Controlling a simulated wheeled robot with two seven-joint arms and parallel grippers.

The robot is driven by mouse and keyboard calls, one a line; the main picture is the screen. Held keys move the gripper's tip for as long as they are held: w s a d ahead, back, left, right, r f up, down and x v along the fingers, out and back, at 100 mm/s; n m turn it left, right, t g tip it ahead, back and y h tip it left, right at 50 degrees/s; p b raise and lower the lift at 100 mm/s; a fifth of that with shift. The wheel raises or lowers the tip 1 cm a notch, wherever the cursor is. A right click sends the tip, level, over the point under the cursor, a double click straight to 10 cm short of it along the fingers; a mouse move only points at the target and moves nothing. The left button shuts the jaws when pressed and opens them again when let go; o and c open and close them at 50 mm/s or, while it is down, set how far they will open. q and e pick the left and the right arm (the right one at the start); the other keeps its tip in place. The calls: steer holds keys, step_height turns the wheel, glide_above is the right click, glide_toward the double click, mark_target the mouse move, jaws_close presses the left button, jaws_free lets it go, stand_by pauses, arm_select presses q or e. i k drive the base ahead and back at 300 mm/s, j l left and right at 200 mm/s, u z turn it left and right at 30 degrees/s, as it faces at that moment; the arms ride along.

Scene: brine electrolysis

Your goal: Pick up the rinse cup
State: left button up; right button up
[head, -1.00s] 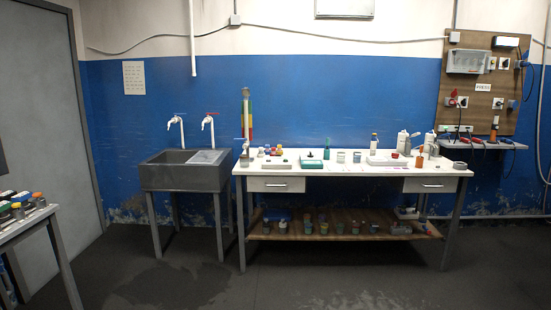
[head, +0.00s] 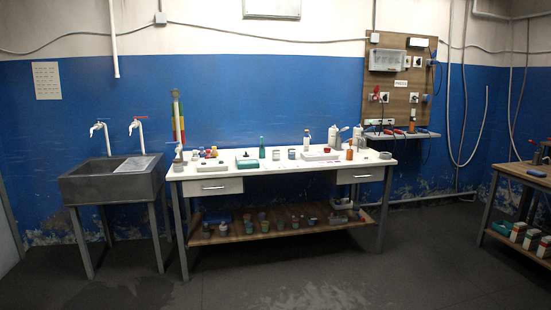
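Neither of my grippers is in view. I cannot tell which vessel is the rinse cup at this distance. Two small pale cups or jars, one (head: 276,154) beside the other (head: 291,153), stand on the white bench top (head: 225,171) near its middle. A small grey, low round vessel (head: 385,155) stands at the bench's right end. Several small cups or jars (head: 262,226) stand on the wooden lower shelf (head: 230,238), partly in shadow.
A dark sink (head: 110,185) with two taps stands left of the bench. A green bottle (head: 262,147), white bottles (head: 332,136) and a shallow white tray (head: 315,157) are on the bench. A second table (head: 520,172) is at the right. The floor in front is clear.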

mark_target(277, 156)
steer(key=i, duration=3.7)
steer(key=j+u, duration=0.05)
steer(key=j, duration=0.05)
